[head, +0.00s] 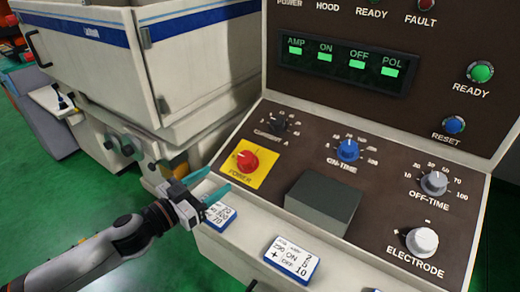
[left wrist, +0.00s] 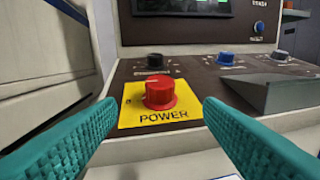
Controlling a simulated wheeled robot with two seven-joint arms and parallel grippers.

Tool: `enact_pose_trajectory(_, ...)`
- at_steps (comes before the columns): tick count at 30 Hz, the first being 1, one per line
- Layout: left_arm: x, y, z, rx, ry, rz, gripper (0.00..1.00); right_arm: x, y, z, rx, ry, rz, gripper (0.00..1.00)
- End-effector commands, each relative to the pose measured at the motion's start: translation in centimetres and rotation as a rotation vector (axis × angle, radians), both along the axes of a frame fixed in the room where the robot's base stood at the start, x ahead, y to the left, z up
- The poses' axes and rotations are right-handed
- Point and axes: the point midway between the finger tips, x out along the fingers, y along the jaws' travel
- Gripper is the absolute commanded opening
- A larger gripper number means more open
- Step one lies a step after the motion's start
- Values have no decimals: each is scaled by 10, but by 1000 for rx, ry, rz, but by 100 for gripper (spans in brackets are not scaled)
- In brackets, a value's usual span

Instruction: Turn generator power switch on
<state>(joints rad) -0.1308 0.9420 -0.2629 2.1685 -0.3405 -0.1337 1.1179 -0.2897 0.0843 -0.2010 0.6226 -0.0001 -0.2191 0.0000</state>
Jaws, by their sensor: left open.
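The generator power switch (head: 246,160) is a red rotary knob on a yellow plate (head: 263,172) marked POWER, at the left of the sloped control panel. In the left wrist view the red knob (left wrist: 159,94) stands ahead, between the fingers, with a pale pointer mark on its top aimed to the left. My left gripper (head: 208,187) is open and empty, its teal fingers in front of and just below the yellow plate, apart from the knob. Both fingers also show in the left wrist view (left wrist: 158,140). My right gripper is not in view.
A dark grey box (head: 322,203) stands on the panel right of the switch. Other knobs sit nearby: black current (head: 278,125), blue on-time (head: 347,150), grey off-time (head: 434,183) and white electrode (head: 421,242). Cards (head: 291,258) lie on the front ledge. The display (head: 345,62) is lit green.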

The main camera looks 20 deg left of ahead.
Motion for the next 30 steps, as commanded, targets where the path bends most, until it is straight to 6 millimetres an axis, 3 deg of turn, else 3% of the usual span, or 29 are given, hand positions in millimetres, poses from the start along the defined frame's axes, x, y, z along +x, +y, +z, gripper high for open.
enact_pose_trajectory(6,12,-6,2,-2,-2,1,61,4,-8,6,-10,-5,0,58)
enact_pose_trajectory(15,55,-29,5,-2,-4,1,61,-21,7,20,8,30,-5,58)
enact_pose_trajectory(24,96,-51,1,-2,-1,2,61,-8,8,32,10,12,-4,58)
enact_pose_trajectory(30,105,-57,0,-1,0,0,61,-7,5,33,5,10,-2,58)
